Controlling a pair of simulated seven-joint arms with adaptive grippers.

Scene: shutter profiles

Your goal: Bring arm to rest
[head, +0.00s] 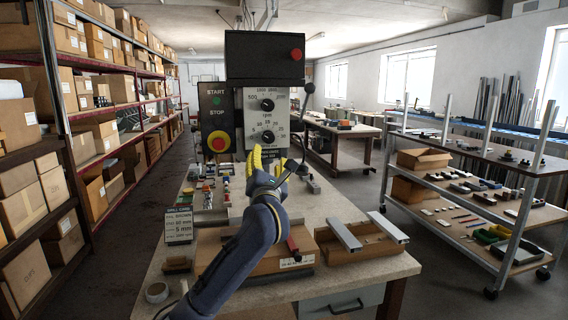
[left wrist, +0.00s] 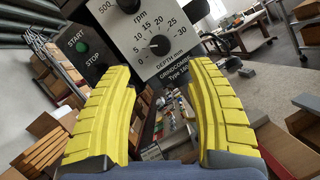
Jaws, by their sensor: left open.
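My left arm (head: 240,252) rises from the bottom of the head view over the workbench. Its gripper (head: 271,166) has two yellow fingers, spread apart with nothing between them, in front of the drilling machine (head: 266,118). In the left wrist view the gripper (left wrist: 160,70) is also open and empty, with the machine's dial panel (left wrist: 150,40) beyond the fingertips. Whether a finger touches the machine cannot be told. My right gripper is not in view.
Shelving with boxes (head: 22,205) stands left, a wheeled rack (head: 470,225) right. Floor shows between bench and rack.

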